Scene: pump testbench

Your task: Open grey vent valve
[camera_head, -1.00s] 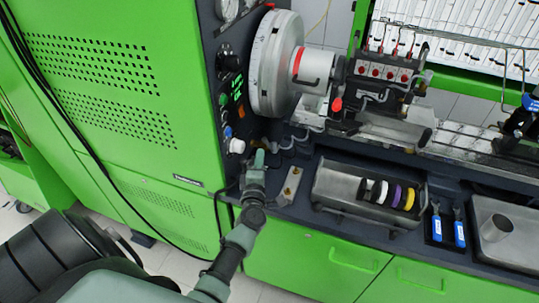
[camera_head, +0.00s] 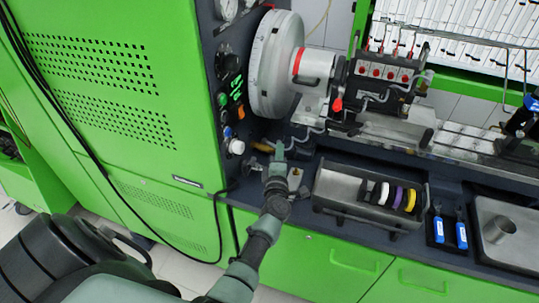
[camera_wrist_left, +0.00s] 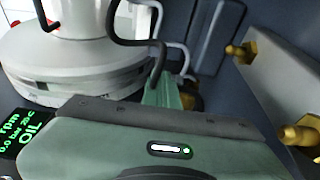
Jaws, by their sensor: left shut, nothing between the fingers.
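I cannot pick out the grey vent valve with certainty. A grey block with brass fittings (camera_head: 295,178) stands on the bench just right of my left gripper (camera_head: 279,150); it also shows at the right in the left wrist view (camera_wrist_left: 290,95). My left gripper is shut and empty, its green fingers (camera_wrist_left: 163,92) pointing towards the pipes below the big disc. A dark bent pipe (camera_wrist_left: 158,65) passes close by the fingertips; I cannot tell whether they touch. A brass part (camera_head: 263,146) lies left of the fingers and is partly hidden. My right gripper is out of view.
The green cabinet's control panel (camera_head: 231,85) with a white knob (camera_head: 236,147) stands left of the gripper. The big grey disc (camera_head: 275,65) is above. A metal tray with coloured rings (camera_head: 335,190) and blue-handled tools (camera_head: 461,236) lie to the right.

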